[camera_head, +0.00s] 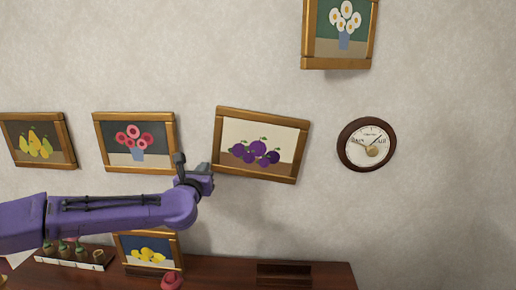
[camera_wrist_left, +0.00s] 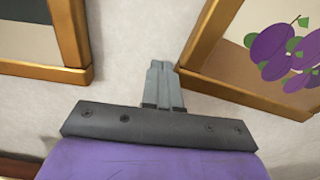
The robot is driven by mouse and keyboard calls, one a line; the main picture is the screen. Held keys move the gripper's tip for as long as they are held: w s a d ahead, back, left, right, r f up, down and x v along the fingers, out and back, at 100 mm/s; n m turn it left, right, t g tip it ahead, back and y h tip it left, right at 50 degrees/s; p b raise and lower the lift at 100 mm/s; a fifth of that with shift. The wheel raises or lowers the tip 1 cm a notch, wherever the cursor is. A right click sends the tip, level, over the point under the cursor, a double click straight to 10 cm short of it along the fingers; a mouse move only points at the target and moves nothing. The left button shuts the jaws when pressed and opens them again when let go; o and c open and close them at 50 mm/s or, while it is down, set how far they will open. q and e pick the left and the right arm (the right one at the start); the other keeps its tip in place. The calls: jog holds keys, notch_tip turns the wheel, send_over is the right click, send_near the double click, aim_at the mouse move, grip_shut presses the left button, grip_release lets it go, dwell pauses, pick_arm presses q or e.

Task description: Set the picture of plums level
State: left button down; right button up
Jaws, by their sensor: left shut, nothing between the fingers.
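The picture of plums (camera_head: 259,124) hangs on the wall in a gold-brown frame, tilted so that its right side is lower than its left. Its lower left corner shows close by in the left wrist view (camera_wrist_left: 245,103). My left gripper (camera_head: 180,160) is shut and empty, at the lower left corner of the plum picture. In the left wrist view the closed fingertips (camera_wrist_left: 162,66) are beside that corner; I cannot tell whether they touch it. My right gripper is not in view.
A picture of pink flowers (camera_head: 135,116) hangs just left of my gripper. A pear picture (camera_head: 38,116), a white-flower picture (camera_head: 341,60) and a round dial (camera_head: 366,144) also hang here. Below, a lemon picture (camera_head: 148,256) stands on the dark wooden top (camera_head: 222,270).

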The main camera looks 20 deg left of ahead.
pick_arm(q)
jog(key=shift+w+d+b, duration=0.2)
jog(key=shift+d+b, duration=0.1)
jog(key=shift+d, duration=0.45)
jog(key=shift+w+d+b, duration=0.2)
jog(key=shift+d+b, duration=0.1)
jog(key=shift+d, duration=0.4)
dwell(1.1)
jog(key=shift+a, duration=0.2)
jog(key=shift+s+a+r, duration=0.1)
jog(key=shift+s+a, duration=0.05)
jog(key=b, duration=0.2)
send_near(215, 167)
jog(key=a, duration=0.2)
jog(key=shift+s+a, duration=0.1)
jog(key=shift+s, duration=0.1)
dwell(0.5)
